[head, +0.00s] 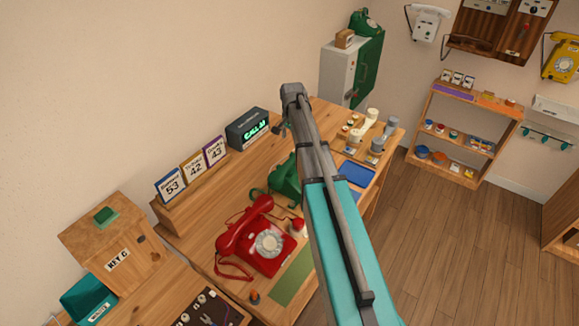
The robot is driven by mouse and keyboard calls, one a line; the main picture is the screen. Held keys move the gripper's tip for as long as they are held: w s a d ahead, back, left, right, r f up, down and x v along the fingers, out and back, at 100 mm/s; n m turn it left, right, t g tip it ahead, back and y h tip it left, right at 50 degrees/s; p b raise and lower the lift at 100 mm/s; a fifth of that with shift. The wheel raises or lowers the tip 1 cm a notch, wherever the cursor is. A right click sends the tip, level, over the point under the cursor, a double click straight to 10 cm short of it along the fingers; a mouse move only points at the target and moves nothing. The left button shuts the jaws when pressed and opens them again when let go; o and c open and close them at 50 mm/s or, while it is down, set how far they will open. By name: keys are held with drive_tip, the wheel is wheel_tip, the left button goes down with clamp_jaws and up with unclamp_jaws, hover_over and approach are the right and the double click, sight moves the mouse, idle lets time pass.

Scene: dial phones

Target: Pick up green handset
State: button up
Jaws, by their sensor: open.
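A green dial phone (286,176) stands on the wooden desk behind the red phone. My arm covers its right side, and I cannot clearly tell its handset from its body. A second green phone (366,22) sits high on a cabinet at the back. My arm rises from the lower right across the desk. Its wrist bends near the top, and my gripper (282,130) is small and partly hidden there. It is open and appears above and behind the desk's green phone, with nothing seen in it.
A red dial phone (262,240) stands in front of the green one. A wooden key box (115,245) is at left. Floor is clear at right.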

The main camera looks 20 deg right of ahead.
sight(292, 159)
drive_tip(key=shift+f+b, duration=3.7)
drive_tip(key=shift+f, duration=0.25)
drive_tip(key=shift+a+f+b, duration=0.1)
drive_tip(key=shift+f+b, duration=2.5)
clamp_jaws()
